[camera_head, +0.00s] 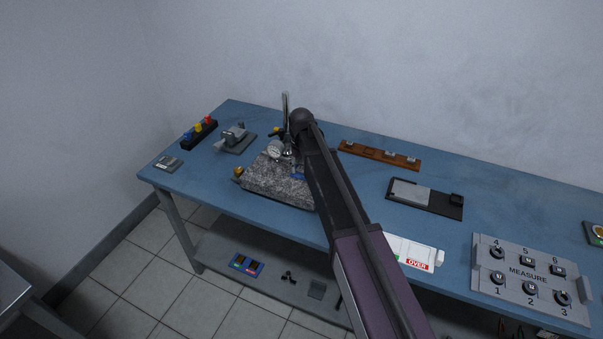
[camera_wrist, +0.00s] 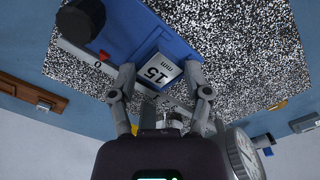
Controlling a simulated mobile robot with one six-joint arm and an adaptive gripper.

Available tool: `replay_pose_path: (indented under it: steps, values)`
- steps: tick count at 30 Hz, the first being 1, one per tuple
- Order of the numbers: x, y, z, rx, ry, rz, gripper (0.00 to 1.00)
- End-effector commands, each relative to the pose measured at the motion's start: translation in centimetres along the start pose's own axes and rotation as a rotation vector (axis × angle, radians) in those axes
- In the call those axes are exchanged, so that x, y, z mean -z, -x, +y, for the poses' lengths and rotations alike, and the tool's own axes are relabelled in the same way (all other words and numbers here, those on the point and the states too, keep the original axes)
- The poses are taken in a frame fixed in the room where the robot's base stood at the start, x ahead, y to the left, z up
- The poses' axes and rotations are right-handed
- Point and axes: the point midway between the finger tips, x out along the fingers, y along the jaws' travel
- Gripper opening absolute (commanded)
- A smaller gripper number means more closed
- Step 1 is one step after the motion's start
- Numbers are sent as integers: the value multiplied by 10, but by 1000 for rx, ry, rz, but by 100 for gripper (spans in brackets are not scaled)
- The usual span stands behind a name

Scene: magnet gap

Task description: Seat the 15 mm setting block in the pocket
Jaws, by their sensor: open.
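The setting block (camera_wrist: 161,72), with a pale face marked "15 mm", sits at the near end of a blue fixture (camera_wrist: 150,32) in the wrist view. It appears to sit in a recess there; how deep it sits I cannot tell. My gripper (camera_wrist: 160,76) is open, with one fingertip on each side of the block; contact is unclear. The fixture stands on a speckled granite plate (camera_wrist: 245,45). In the head view a little of the blue fixture (camera_head: 298,174) shows beside my arm, which hides the block and gripper.
A dial gauge (camera_head: 275,150) and a post (camera_head: 286,108) stand at the granite plate (camera_head: 275,183). A black knob (camera_wrist: 80,18) is on the fixture. The blue bench (camera_head: 500,220) is clear between items.

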Motion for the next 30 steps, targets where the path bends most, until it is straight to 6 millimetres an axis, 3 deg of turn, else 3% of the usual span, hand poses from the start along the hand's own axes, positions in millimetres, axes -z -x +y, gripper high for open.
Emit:
replay_pose_path:
  steps: [7, 8, 12, 13, 14, 30]
  values:
    - [0, 0, 0, 0, 0, 0, 63]
    - [0, 0, 0, 0, 0, 0, 57]
    - [0, 0, 0, 0, 0, 0, 18]
    - [0, 0, 0, 0, 0, 0, 18]
    - [0, 0, 0, 0, 0, 0, 11]
    - [0, 25, 0, 0, 0, 0, 10]
